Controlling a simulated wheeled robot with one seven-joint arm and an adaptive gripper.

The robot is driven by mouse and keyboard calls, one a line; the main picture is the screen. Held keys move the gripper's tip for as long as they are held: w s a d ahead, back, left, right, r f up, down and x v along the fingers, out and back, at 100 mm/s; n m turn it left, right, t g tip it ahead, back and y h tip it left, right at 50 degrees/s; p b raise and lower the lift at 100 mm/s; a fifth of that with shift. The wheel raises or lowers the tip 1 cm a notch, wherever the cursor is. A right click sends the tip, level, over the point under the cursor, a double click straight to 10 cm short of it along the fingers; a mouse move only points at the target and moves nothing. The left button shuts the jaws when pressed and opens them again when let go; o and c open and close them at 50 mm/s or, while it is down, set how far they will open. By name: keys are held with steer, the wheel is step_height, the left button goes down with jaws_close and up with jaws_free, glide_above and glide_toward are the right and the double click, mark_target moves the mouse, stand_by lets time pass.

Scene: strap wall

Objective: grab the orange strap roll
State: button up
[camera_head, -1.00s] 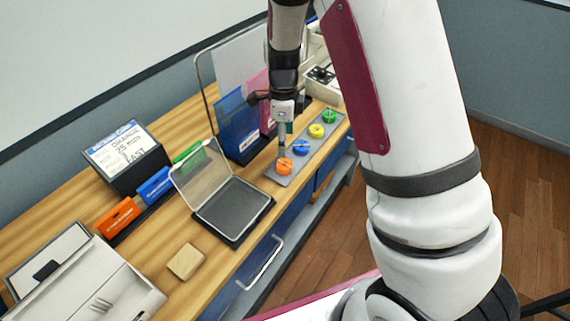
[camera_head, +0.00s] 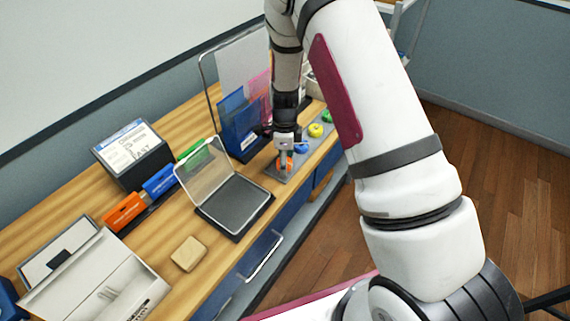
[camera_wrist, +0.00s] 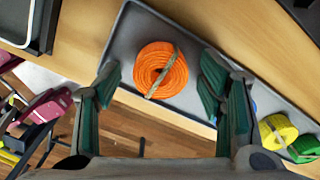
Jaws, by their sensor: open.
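The orange strap roll (camera_wrist: 161,70) lies flat on a grey tray (camera_wrist: 122,41), with a pale band across it, in the wrist view. In the head view the orange roll (camera_head: 280,165) is partly hidden by my gripper (camera_head: 285,158), which is right above it. My gripper (camera_wrist: 158,95) is open in the wrist view, its green-padded fingers spread on either side of the roll's near side. I see no strap between the fingers; whether they touch the roll cannot be told.
Blue (camera_head: 302,147), yellow (camera_head: 316,130) and green (camera_head: 327,116) rolls stand in a row on the same tray. An open-lidded black box (camera_head: 234,205) is left of it. A clear upright panel with blue and pink folders (camera_head: 238,122) stands behind. A tan block (camera_head: 188,254) lies nearer.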

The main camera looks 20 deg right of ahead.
steer(key=c, duration=1.2)
steer(key=shift+o, duration=0.2)
steer(key=shift+r, duration=0.15)
